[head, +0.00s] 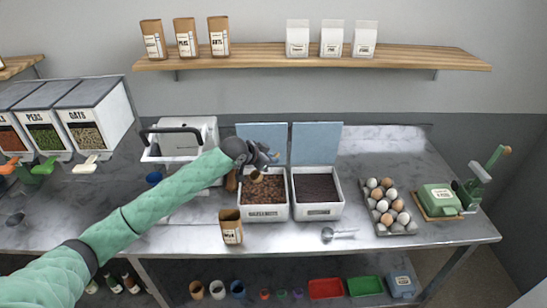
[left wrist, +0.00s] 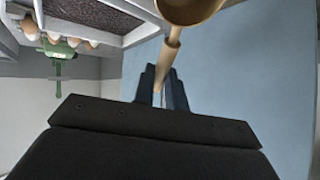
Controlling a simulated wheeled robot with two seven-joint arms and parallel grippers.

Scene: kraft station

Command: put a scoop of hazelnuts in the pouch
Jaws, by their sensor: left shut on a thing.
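My left gripper (head: 262,160) is above the left bin, at its open blue lid. In the left wrist view the gripper (left wrist: 162,95) is shut on the handle of a tan scoop (left wrist: 188,10). Only part of the scoop's bowl shows, so its contents cannot be told. The hazelnuts (head: 266,190) are brown and fill the white labelled bin (head: 263,213) below the gripper. The pouch (head: 231,229), brown kraft with a label, stands upright on the counter in front of the bin, to its left. My right gripper is not in view.
A second white bin (head: 318,211) of dark contents stands to the right, lid open. Further right are a metal scoop (head: 338,233), an egg tray (head: 395,228) and a green scale (head: 438,200). A white machine (head: 180,142) stands behind my arm. The front counter is mostly clear.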

